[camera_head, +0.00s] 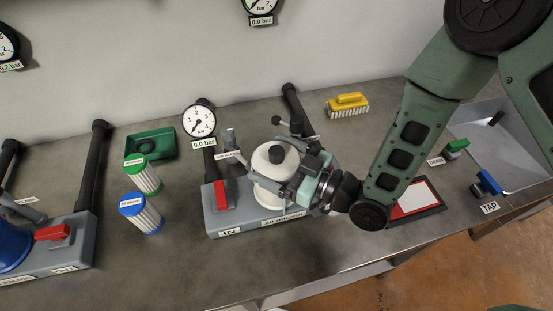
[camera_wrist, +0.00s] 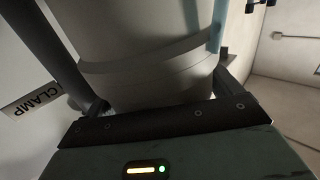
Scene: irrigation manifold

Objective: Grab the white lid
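The white lid (camera_head: 262,163) is a round cap with a dark knob on top, on the white filter housing in the middle station. My gripper (camera_head: 296,172) is at its right side, low over the station. In the wrist view, a wide pale round body (camera_wrist: 150,60) fills the space ahead of my gripper (camera_wrist: 150,92). The fingers stand wide apart, one on each side of it. I see no clear grip, and contact is hard to judge. My gripper hides part of the lid's right side and the housing.
A red valve handle (camera_head: 221,195) is at the station's left. Green (camera_head: 142,174) and blue (camera_head: 141,212) cartridges stand farther left, near a green tray (camera_head: 150,144). A yellow brush (camera_head: 347,104) lies behind. A sink (camera_head: 500,150) is at right. Pipes rise behind the station.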

